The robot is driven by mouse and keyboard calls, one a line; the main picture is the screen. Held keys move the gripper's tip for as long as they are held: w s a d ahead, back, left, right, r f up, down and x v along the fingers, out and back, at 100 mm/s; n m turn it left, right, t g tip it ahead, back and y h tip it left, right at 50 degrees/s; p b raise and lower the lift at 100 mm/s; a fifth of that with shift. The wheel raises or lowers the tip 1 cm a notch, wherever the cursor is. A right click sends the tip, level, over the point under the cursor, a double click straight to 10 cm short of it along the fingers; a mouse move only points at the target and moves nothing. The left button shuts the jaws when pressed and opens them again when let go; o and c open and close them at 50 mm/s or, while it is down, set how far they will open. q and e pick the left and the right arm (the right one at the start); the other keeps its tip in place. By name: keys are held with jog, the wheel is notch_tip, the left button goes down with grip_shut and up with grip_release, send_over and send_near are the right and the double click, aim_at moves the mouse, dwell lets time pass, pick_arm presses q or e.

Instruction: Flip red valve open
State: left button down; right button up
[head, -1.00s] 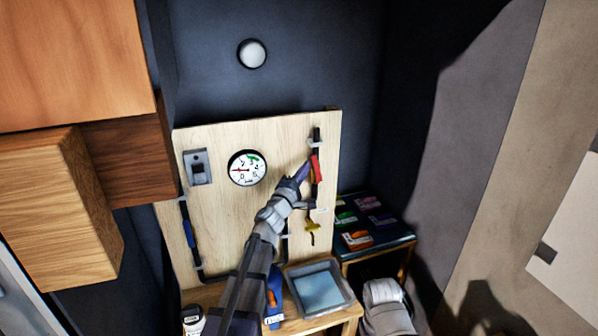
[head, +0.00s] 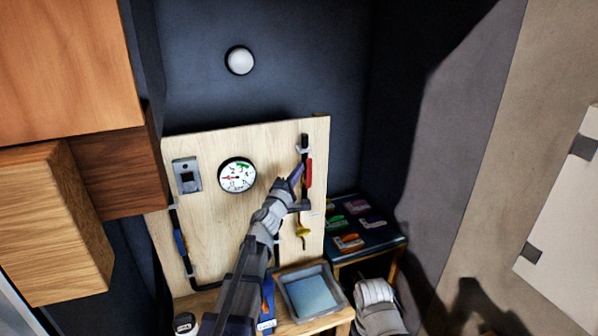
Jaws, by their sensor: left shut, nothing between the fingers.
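The red valve handle (head: 309,173) is on the dark vertical pipe at the right side of the wooden panel (head: 215,225). It stands nearly upright, in line with the pipe. My left gripper (head: 296,177) is shut and empty, its purple-tipped fingers just left of the red handle. Whether they touch the handle I cannot tell. A yellow valve handle (head: 302,232) sits lower on the same pipe run.
A round gauge (head: 237,176) and a grey switch box (head: 187,175) are on the panel, with a blue-handled pipe (head: 179,232) at left. Below are a grey tray (head: 286,290) and a dark shelf (head: 382,246) with small packets. Wooden cabinets (head: 60,75) fill the upper left.

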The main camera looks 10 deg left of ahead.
pick_arm(q)
jog(key=s+a, duration=0.4)
jog(key=s, duration=0.7)
jog(key=shift+s+a, duration=0.35)
jog(key=shift+s, duration=0.05)
pick_arm(e)
jog(key=shift+s+a, duration=0.1)
jog(key=shift+a, duration=0.3)
pick_arm(q)
jog(key=s+d+f+m+g+h, duration=0.3)
jog(key=d+f+m+g, duration=0.15)
jog(key=d+m, duration=0.2)
jog(key=s+d+f+m+g+h, duration=0.2)
jog(key=d+f+m+g+h, duration=0.15)
jog(key=d+f+m, duration=0.35)
jog(key=s+d+f+m+g+y, duration=0.2)
jog(key=s+f+m+g+y, duration=0.15)
jog(key=s+f+g, duration=0.45)
jog(key=s+a+f+m+g+y, duration=0.1)
jog(key=s+a+f+g+y, duration=0.2)
jog(key=s+a+f+y, duration=0.45)
jog(key=s+d+f+m+g+b, duration=0.1)
jog(key=s+d+f+m+b, duration=0.1)
jog(key=s+d, duration=0.4)
jog(key=d+m+b, duration=0.1)
jog(key=d+m, duration=0.1)
jog(key=d, duration=0.2)
pick_arm(e)
notch_tip(320, 180, down, 3)
